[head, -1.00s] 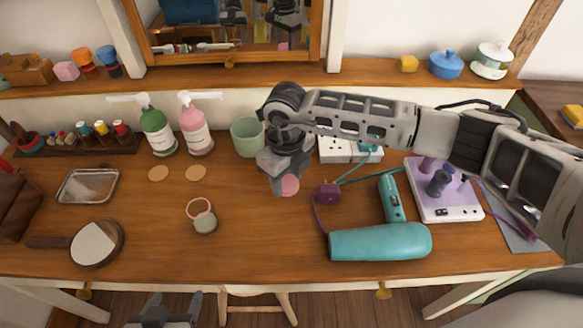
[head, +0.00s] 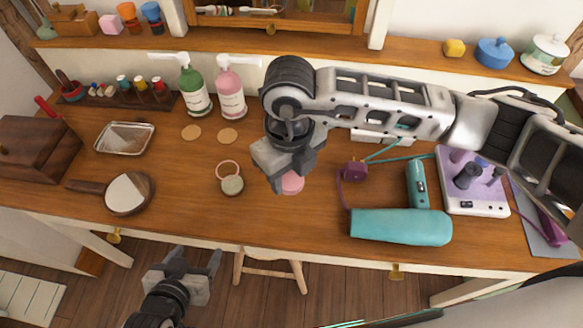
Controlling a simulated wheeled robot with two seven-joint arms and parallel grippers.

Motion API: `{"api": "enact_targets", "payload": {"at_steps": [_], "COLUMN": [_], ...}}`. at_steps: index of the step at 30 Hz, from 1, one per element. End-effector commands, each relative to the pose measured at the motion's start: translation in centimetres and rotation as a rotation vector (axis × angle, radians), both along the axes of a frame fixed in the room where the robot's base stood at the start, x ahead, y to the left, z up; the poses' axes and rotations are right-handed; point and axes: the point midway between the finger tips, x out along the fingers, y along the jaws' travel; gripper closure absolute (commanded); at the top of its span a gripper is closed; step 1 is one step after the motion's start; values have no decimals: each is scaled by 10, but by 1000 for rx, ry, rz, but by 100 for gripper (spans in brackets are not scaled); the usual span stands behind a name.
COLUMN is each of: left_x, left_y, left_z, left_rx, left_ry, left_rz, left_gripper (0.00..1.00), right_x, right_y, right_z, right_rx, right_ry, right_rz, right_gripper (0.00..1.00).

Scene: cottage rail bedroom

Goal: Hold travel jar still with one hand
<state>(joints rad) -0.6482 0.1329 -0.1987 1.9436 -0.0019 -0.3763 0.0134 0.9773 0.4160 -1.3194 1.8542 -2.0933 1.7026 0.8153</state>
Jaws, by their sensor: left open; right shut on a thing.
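A small pale green jar with a pink rim (head: 231,186), which I take for the travel jar, stands on the wooden table near its front edge. My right gripper (head: 284,178) is to the right of the jar, low over the table, shut on a round pink thing (head: 291,183). The gripper hides part of that thing, and I cannot tell whether it touches the table. My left gripper (head: 196,262) is open and empty, in front of the table edge and apart from the jar.
A hand mirror (head: 127,193) and metal tray (head: 125,138) lie left of the jar. Green (head: 194,93) and pink (head: 231,96) pump bottles stand behind. A teal hair dryer (head: 400,226) lies to the right, with a stool (head: 270,268) below. Table around the jar is clear.

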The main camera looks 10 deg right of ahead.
Motion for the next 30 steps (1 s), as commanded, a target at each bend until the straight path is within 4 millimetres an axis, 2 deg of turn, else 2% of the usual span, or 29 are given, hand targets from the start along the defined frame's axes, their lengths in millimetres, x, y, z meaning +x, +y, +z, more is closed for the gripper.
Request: {"api": "enact_targets", "payload": {"at_steps": [6, 11, 30], "left_x": [0, 0, 0], "left_y": [0, 0, 0], "left_z": [0, 0, 0], "left_rx": [0, 1, 0], "left_ry": [0, 0, 0], "left_rz": [0, -1, -1], "left_gripper": [34, 34, 34], "right_x": [2, 7, 25], "right_y": [-3, -18, -109], "right_z": [1, 8, 64], "right_rx": [-1, -5, -2], "right_ry": [0, 1, 10], "right_rz": [45, 283, 1959], "right_gripper": [76, 76, 76]}}
